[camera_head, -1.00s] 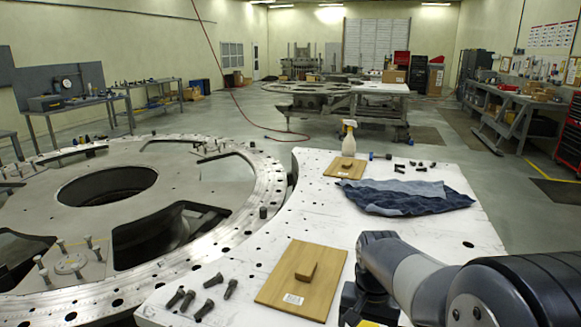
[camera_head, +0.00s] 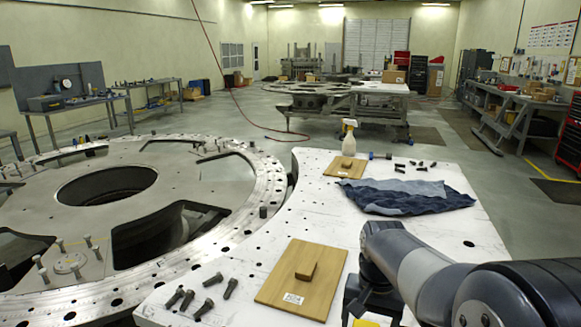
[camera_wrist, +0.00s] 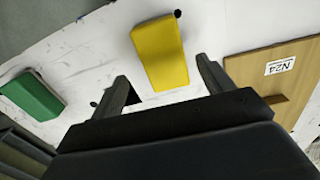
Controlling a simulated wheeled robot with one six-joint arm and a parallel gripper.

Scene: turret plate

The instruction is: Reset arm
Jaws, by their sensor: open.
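My arm (camera_head: 425,275) reaches in from the right over the white table in the head view. My gripper (camera_wrist: 165,85) shows in the wrist view with its two fingers spread apart and nothing between them. A yellow block (camera_wrist: 160,52) lies on the white table just beyond the fingertips, apart from them. A green block (camera_wrist: 33,95) lies further left. In the head view the gripper's fingers are hidden behind the arm, and a bit of yellow (camera_head: 365,323) shows at the bottom edge.
A wooden board (camera_head: 301,279) with a small wooden block and a label lies left of my arm; it also shows in the wrist view (camera_wrist: 240,68). Several bolts (camera_head: 207,305), a blue cloth (camera_head: 405,197) and a spray bottle (camera_head: 349,138) are on the table. A large metal ring plate (camera_head: 225,250) stands left.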

